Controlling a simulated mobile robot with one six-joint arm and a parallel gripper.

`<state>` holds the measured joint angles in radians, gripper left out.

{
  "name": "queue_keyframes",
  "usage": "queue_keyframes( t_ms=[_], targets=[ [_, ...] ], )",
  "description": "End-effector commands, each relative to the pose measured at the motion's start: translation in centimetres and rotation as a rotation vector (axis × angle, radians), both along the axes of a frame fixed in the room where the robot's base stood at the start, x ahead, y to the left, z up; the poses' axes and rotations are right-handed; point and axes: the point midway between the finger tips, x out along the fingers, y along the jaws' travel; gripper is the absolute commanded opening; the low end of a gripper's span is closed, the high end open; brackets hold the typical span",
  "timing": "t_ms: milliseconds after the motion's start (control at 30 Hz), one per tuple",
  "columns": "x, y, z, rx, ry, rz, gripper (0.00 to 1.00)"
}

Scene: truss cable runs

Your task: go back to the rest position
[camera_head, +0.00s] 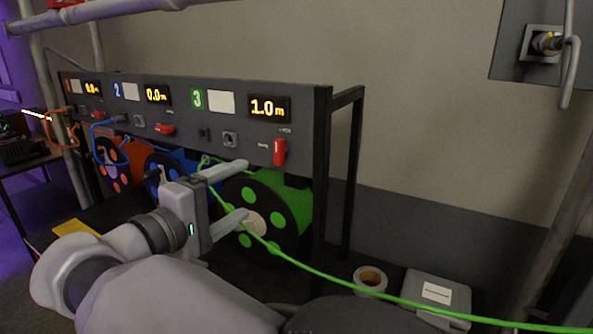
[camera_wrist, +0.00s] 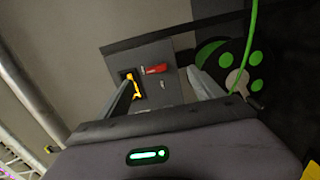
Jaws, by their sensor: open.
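My gripper (camera_head: 243,189) is open in front of the panel and the green reel (camera_head: 297,209). Its two fingers point at the unit, and nothing shows between them in the wrist view (camera_wrist: 163,80). The green cable (camera_head: 400,299) runs from near the reel past my fingers to the lower right edge. In the wrist view the green cable (camera_wrist: 253,45) passes outside the right finger, apart from the gap. The green reel (camera_wrist: 256,58) is also beyond that finger.
A red lever (camera_head: 279,151) sits under that display. An orange reel (camera_head: 112,165) and a blue reel are further left, the blue one partly hidden by my gripper. A tape roll (camera_head: 370,279) and a grey box (camera_head: 437,290) lie right of the black frame post (camera_head: 321,180).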

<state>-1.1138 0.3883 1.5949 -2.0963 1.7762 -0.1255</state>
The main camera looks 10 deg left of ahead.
Motion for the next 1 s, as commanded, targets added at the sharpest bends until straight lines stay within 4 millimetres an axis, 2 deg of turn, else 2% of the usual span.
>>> queue_keyframes(
  t_ms=[67, 133, 233, 300, 367, 400, 433, 500, 600, 633, 700, 800, 1000],
  targets=[
    [0.9, -5.1, -0.8, 0.053, 0.087, -0.081, 0.76],
    [1.0, -10.9, -2.4, 0.131, 0.198, -0.170, 0.76],
    [-0.8, -18.8, -5.2, 0.290, 0.354, -0.301, 0.76],
    [-3.5, -23.7, -7.5, 0.441, 0.455, -0.395, 0.76],
    [-6.6, -27.2, -9.7, 0.605, 0.531, -0.475, 0.76],
    [-9.0, -29.1, -11.1, 0.740, 0.572, -0.530, 0.76],
    [-11.0, -30.1, -12.2, 0.857, 0.595, -0.571, 0.76],
    [-15.1, -31.1, -14.3, 1.134, 0.611, -0.648, 0.76],
    [-18.7, -30.6, -15.9, 1.484, 0.559, -0.712, 0.76],
    [-19.3, -30.3, -16.1, 1.570, 0.536, -0.722, 0.76],
    [-20.1, -29.8, -16.4, 1.725, 0.480, -0.735, 0.76],
    [-20.5, -29.4, -16.5, 1.844, 0.429, -0.742, 0.76],
    [-20.5, -29.3, -16.5, 1.872, 0.421, -0.743, 0.76]
  ],
)
